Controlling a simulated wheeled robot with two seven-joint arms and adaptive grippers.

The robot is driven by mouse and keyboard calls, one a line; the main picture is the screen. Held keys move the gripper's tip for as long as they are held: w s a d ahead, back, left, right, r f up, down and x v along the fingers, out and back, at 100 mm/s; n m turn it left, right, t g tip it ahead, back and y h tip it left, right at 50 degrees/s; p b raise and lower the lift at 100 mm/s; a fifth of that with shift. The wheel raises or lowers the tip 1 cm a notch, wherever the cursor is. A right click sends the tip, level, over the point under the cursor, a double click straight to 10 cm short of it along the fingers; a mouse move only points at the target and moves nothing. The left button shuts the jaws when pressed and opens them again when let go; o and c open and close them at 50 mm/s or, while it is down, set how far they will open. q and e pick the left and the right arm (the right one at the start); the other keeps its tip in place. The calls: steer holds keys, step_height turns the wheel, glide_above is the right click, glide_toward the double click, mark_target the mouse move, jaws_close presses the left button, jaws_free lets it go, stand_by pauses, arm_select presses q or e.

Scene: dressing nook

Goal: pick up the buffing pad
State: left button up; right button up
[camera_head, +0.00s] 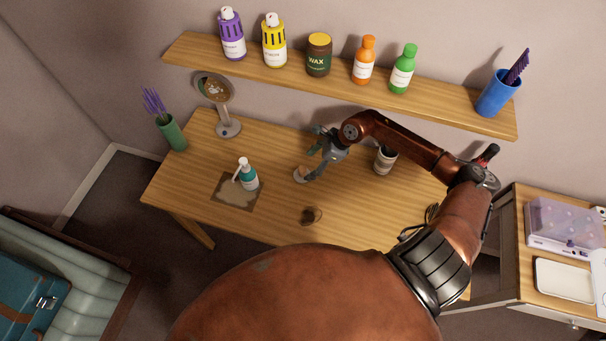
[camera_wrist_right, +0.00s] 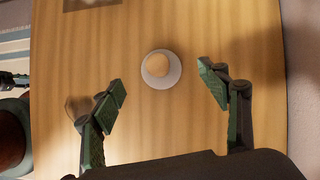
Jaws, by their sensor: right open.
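The buffing pad appears to be the small white disc with a beige rounded top (camera_head: 299,174) on the wooden table. It also shows in the right wrist view (camera_wrist_right: 174,80), lying flat and fully visible. My right gripper (camera_head: 312,155) is open and empty above the table by the pad. In the right wrist view its two green fingers (camera_wrist_right: 160,88) stand apart, one to each side of the pad and nearer the camera, not closed on it. My left gripper does not show in the head view; a dark green part at the left edge of the wrist view is unclear.
A brown oval item (camera_head: 311,215) lies nearer me on the table (camera_head: 365,225). A cup (camera_head: 384,160) stands right of the gripper. A teal pump bottle (camera_head: 248,178) on a mat (camera_head: 231,195) and a round mirror (camera_head: 228,127) stand left. A shelf (camera_head: 200,52) holds several bottles.

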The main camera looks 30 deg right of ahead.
mark_target(305, 169)
steer(key=x, duration=0.6)
steer(key=shift+a+f, duration=0.2)
steer(key=shift+f, duration=0.1)
steer(key=shift+c, duration=0.5)
steer(key=c, duration=1.1)
steer(key=shift+o, duration=0.2)
steer(key=shift+r, duration=0.1)
